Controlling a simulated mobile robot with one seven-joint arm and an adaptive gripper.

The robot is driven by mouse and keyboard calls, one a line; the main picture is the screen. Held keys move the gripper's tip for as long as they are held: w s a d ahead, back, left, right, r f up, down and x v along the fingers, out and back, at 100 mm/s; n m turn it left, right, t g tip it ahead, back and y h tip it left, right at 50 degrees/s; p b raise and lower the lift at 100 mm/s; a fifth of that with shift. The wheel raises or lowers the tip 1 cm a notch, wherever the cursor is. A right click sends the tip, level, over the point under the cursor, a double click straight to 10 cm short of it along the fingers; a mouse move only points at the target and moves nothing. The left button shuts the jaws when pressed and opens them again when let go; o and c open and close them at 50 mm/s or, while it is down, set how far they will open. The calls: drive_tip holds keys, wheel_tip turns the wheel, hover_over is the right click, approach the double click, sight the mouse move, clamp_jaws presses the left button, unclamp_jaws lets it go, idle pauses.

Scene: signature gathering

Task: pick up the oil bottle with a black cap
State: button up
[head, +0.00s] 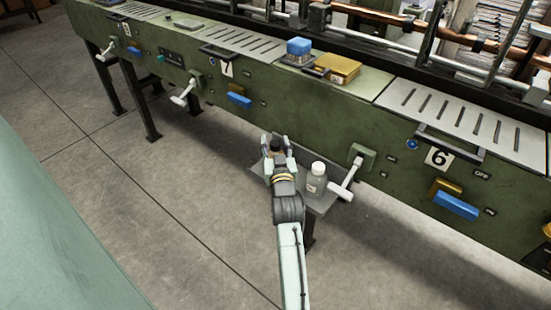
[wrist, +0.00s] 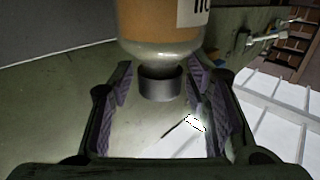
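The oil bottle with a black cap (wrist: 160,40) fills the top of the wrist view, amber inside with a pale label. Its black cap (wrist: 160,85) lies between the fingers of my gripper (wrist: 160,95), with a gap on each side. The gripper is open around the cap and not closed on it. In the head view the black cap (head: 276,143) shows between the fingertips of my gripper (head: 277,148); the bottle's body is hidden behind the gripper.
A clear bottle with a white cap (head: 316,180) stands just right of my gripper on a small grey shelf (head: 322,202). A white lever handle (head: 346,182) juts out close to its right. The long green machine (head: 330,120) stands behind. Open floor (head: 150,220) lies to the left.

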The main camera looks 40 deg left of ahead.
clamp_jaws()
idle(0.3)
drive_tip(key=shift+r, duration=0.15)
idle(0.3)
